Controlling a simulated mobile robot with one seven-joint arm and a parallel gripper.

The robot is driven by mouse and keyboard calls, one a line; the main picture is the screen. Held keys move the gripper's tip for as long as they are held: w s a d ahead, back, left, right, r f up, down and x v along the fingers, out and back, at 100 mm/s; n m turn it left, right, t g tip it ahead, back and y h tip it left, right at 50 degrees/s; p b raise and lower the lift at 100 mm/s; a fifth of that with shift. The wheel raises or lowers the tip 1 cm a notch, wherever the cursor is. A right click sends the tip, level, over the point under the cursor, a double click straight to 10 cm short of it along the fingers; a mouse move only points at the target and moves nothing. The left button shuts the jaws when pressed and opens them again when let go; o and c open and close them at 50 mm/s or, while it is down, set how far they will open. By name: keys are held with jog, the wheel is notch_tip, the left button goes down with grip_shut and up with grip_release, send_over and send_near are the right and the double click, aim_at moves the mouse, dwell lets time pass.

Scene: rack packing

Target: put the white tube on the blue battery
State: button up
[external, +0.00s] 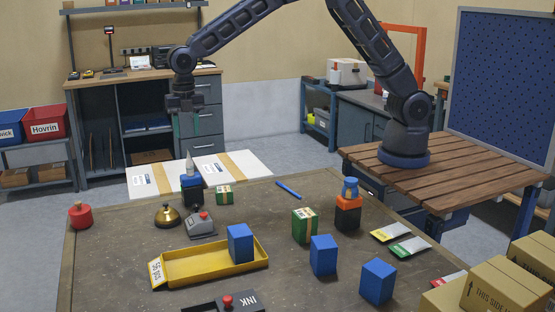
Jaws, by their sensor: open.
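The white tube (190,164) is a small pale cone at the back left of the table. It appears to stand upright on top of the blue battery (191,183), a dark block with a blue upper part. My gripper (187,134) points down above the tube, its greenish fingers apart with nothing between them. A gap shows between the fingertips and the tube's tip. The exact contact between tube and battery is too small to see.
Close by are a brass bell (168,215), a grey box with a red button (200,225) and a green box (224,195). A yellow tray (180,276) holds a blue block (240,243). An orange-and-black battery (348,213) bears a blue bottle (350,188).

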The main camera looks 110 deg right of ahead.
notch_tip(320, 180, up, 2)
jog(key=shift+r, duration=0.2)
jog(key=s+a+r+m+t, duration=0.1)
jog(key=s+a+r+m, duration=0.25)
jog(key=s+r, duration=0.65)
jog(key=s+a+r+m+t, duration=0.15)
jog(key=s+r+m, duration=0.25)
jog(key=s+r, duration=0.6)
jog(key=s+a+f+m+t, duration=0.1)
jog(key=s+m, duration=0.4)
jog(key=s, duration=1.2)
jog(key=s+a+f+m+t, duration=0.1)
jog(key=s+m, duration=0.4)
jog(key=s, duration=1.2)
jog(key=shift+a+f, duration=0.75)
jog(key=shift+f, duration=0.05)
jog(key=shift+m, duration=0.25)
